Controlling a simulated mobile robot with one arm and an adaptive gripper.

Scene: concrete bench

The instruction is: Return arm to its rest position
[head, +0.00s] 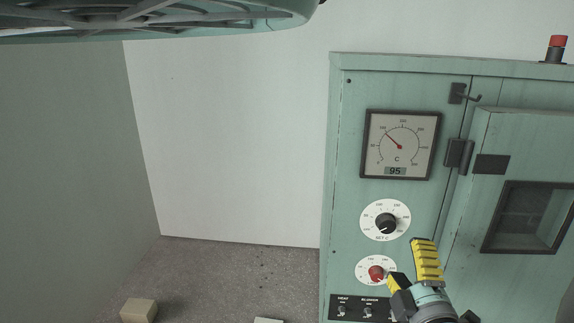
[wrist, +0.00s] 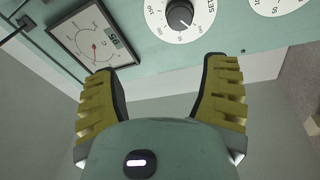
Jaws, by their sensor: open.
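My gripper (head: 408,258) is in front of the lower control panel of a green oven cabinet (head: 345,150) in the head view. Its two yellow-padded fingers are apart, with nothing between them. In the wrist view the open fingers (wrist: 160,68) point toward the panel. The black set knob (head: 386,223) is just above and left of the fingers; it also shows in the wrist view (wrist: 179,14). A red knob (head: 376,272) is close beside the left finger; whether they touch I cannot tell. Most of my arm is out of view.
The temperature gauge (head: 400,145) reads 95. Switches (head: 367,312) sit low on the panel. A hook (head: 462,94) and the oven door (head: 530,150) stick out at right. A pale block (head: 139,311) lies on the bench (head: 220,275). A green fan-like housing (head: 150,18) hangs overhead.

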